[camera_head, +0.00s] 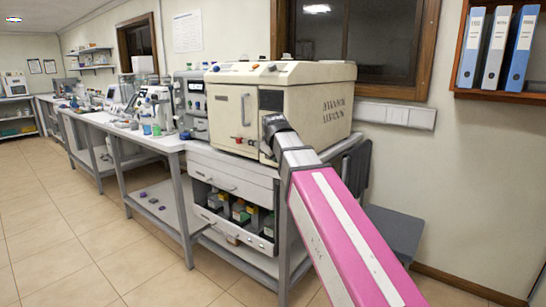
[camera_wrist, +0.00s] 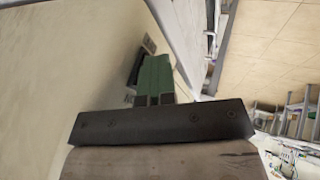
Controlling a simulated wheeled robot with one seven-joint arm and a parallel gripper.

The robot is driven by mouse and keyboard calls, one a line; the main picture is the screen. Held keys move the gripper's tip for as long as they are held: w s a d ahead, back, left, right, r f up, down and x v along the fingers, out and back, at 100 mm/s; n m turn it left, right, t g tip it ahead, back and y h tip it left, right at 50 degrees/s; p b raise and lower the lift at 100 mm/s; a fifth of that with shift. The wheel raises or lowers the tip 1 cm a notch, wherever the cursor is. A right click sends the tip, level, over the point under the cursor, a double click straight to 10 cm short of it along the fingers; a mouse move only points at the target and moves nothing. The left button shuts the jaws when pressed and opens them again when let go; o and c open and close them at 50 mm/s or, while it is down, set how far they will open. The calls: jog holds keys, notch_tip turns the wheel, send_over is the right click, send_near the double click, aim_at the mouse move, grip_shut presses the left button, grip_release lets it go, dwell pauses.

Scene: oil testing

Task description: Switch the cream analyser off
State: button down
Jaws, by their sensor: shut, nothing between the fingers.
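The cream analyser (camera_head: 305,95) is a large box with dark lettering on its right side, standing on a bench by the window. In the head view, my arm reaches to its lower front right, where the dark wrist end hides part of the front; the fingers cannot be made out there. In the wrist view, my gripper (camera_wrist: 156,65) is shut and empty, its green fingers together close to a cream face (camera_wrist: 70,60). A small dark recess (camera_wrist: 135,68) shows beside the fingertips. I cannot tell whether they touch it, nor the switch's position.
White drawers (camera_head: 232,180) and a shelf with bottles are below the analyser. Other lab instruments (camera_head: 155,105) line the bench to the left. A dark grey chair (camera_head: 395,230) stands at the right. The tiled floor (camera_head: 60,240) at the left is clear.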

jog(key=shift+w+r, duration=0.1)
jog(key=shift+r, duration=0.75)
jog(key=s+a+r, duration=0.2)
jog(key=s+r, duration=0.6)
jog(key=s, duration=0.1)
jog(key=shift+a+r, duration=0.15)
jog(key=shift+r, duration=0.15)
dwell(0.4)
